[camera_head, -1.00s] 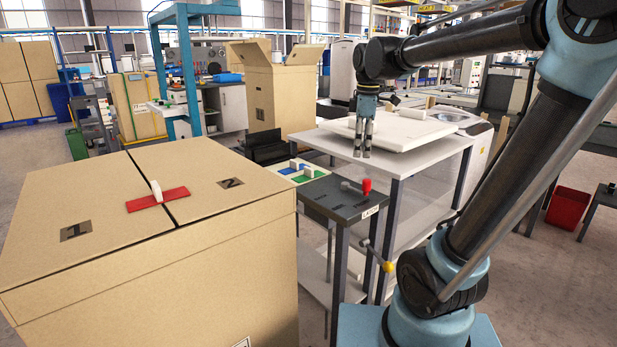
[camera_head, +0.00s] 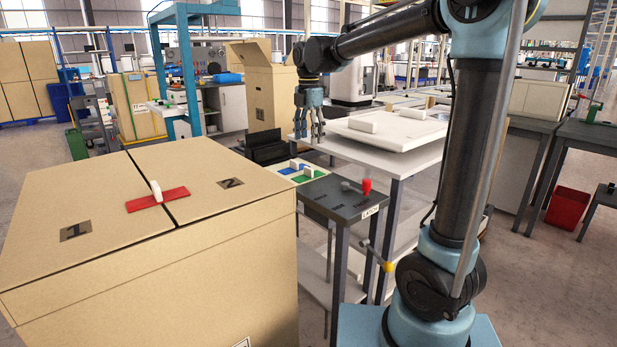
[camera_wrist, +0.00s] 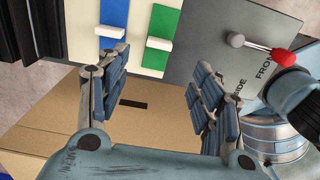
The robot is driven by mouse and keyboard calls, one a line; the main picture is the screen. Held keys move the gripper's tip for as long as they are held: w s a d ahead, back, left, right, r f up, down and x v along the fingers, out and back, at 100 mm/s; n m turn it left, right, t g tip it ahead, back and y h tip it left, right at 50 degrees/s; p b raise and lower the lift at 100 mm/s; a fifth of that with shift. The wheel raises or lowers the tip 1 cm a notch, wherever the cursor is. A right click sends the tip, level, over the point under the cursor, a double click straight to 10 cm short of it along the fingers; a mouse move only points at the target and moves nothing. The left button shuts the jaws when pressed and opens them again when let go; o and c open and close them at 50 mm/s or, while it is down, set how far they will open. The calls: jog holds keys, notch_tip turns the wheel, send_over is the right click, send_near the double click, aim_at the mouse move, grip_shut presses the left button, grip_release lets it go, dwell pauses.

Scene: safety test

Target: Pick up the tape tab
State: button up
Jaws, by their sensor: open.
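The tape tab (camera_head: 156,191) is a small upright white piece on a red strip (camera_head: 172,196). The strip lies across the seam between the two top flaps of a large cardboard box (camera_head: 100,262), at left in the head view. My gripper (camera_head: 309,138) is open and empty, fingers down, well to the right of and beyond the tab. In the wrist view my gripper (camera_wrist: 155,100) shows its two fingers spread apart, with nothing between them. The tab cannot be made out in the wrist view.
A dark panel (camera_head: 338,199) with a red-knobbed lever (camera_head: 366,187) stands right of the box. Blue and green sliders with white handles (camera_wrist: 159,44) lie beside it. A white table (camera_head: 350,151) stands behind, carrying a white slab (camera_head: 392,137).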

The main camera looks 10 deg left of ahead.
aim_at(309, 168)
notch_tip(309, 168, down, 12)
jog(key=shift+w+f, duration=0.1)
jog(key=shift+f, duration=0.15)
dwell(0.5)
jog(key=shift+c, duration=0.6)
jog(key=c, duration=0.7)
